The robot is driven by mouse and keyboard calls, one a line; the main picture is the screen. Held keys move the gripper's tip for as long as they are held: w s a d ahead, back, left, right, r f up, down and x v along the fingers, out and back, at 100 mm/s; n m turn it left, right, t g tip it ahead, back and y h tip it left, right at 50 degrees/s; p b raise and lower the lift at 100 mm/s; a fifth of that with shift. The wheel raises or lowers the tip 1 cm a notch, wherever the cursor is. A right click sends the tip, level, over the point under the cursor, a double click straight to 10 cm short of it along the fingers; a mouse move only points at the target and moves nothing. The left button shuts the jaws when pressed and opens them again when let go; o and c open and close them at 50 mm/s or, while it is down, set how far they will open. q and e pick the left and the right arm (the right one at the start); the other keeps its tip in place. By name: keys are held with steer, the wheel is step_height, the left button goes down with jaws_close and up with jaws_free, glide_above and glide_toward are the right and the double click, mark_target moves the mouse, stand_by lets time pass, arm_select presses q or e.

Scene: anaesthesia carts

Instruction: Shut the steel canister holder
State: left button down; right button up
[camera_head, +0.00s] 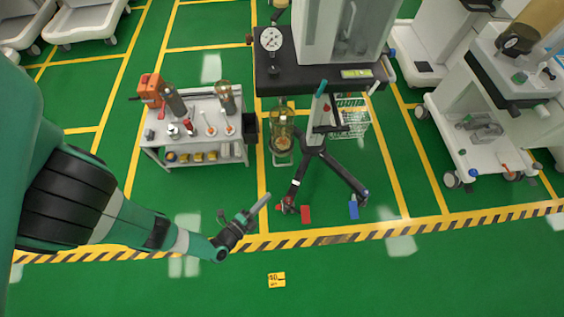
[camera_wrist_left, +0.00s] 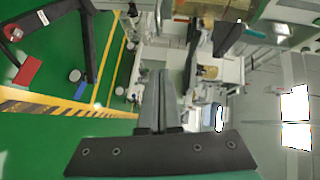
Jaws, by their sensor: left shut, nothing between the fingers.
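An amber, see-through canister (camera_head: 283,122) hangs at the front left of the middle cart. A pale metal holder (camera_head: 282,158) shows around its lower end, below the cart's dark top. I cannot tell from this distance whether the holder is open or shut. My left gripper (camera_head: 264,201) is shut and empty, in front of the holder and lower in the picture, clearly apart from it. In the left wrist view its fingers (camera_wrist_left: 157,90) lie together and touch nothing. My right gripper is in neither view.
The middle cart's dark legs (camera_head: 297,180) spread just right of my left gripper. A grey tool table (camera_head: 196,125) with bottles stands to the left. A white cart (camera_head: 478,130) stands at the right. The green floor in front is mostly clear.

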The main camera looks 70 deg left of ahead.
arm_select(q)
steer(key=w+a+f+b, duration=0.2)
steer(key=w+a+b, duration=0.5)
steer(key=w+a, duration=0.1)
steer(key=shift+w+a+f+b, duration=0.2)
steer(key=shift+w+a+b, duration=0.1)
steer(key=shift+a, duration=0.4)
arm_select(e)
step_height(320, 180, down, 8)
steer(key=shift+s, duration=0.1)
